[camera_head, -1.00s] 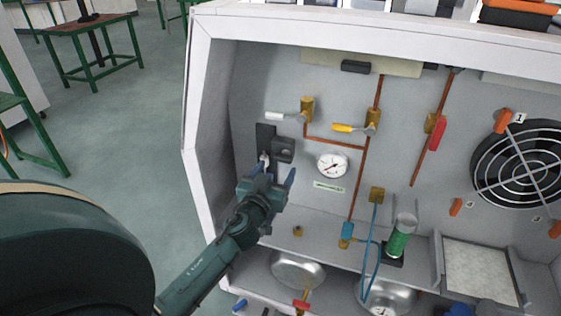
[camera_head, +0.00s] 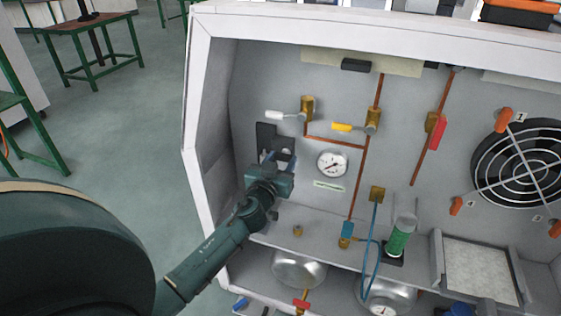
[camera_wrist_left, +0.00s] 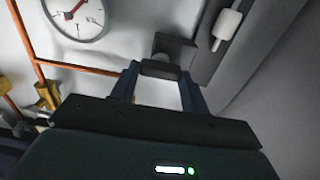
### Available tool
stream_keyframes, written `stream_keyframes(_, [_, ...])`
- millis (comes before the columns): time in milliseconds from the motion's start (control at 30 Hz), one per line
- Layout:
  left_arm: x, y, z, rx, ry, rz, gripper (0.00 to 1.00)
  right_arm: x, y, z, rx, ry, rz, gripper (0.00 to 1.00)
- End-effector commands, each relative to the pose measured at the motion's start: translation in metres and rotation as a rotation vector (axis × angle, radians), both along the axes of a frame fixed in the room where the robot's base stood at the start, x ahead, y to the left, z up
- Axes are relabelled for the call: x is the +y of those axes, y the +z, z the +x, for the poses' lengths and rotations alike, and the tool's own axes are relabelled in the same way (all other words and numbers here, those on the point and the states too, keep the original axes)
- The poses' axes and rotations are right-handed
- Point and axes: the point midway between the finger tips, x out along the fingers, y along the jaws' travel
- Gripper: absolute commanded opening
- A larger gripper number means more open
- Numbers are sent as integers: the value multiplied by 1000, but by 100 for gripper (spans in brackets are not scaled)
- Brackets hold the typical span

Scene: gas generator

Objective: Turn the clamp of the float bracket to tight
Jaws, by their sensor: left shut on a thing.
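The float bracket is a dark plate (camera_head: 265,134) on the back wall, left of the gauge, with a square dark block at its right. In the left wrist view the bracket (camera_wrist_left: 212,48) runs along the upper right with a small white cylinder (camera_wrist_left: 228,25) on it. My left gripper (camera_head: 279,162) is at the block and hides its lower part. In the left wrist view my left gripper (camera_wrist_left: 158,72) has its two fingers on either side of a dark clamp piece (camera_wrist_left: 160,68) and is shut on it. I cannot read the clamp's turn angle. My right gripper is not in view.
A round gauge (camera_head: 332,164) is close to the right of the gripper. Valves with a white handle (camera_head: 282,116) and a yellow handle (camera_head: 345,128) sit above, with copper pipes. The cabinet's left wall (camera_head: 207,120) is near the arm. A shelf edge and steel bowls (camera_head: 298,268) are below.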

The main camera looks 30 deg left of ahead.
Motion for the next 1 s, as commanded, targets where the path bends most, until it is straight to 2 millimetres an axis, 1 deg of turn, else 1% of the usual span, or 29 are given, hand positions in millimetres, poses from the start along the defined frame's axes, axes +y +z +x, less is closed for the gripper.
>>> stream_keyframes(33, [0,0,0,0,0,0,35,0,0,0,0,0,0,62])
stream_keyframes(200, [0,0,0,0,0,0,23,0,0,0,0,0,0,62])
stream_keyframes(367, [0,0,0,2,0,7,23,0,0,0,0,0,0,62])
stream_keyframes(567, [0,0,0,15,0,64,23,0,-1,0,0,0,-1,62])
stream_keyframes(767, [-1,-1,0,46,0,193,23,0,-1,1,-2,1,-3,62])
stream_keyframes(1000, [-2,-1,0,99,0,408,23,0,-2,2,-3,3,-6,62])
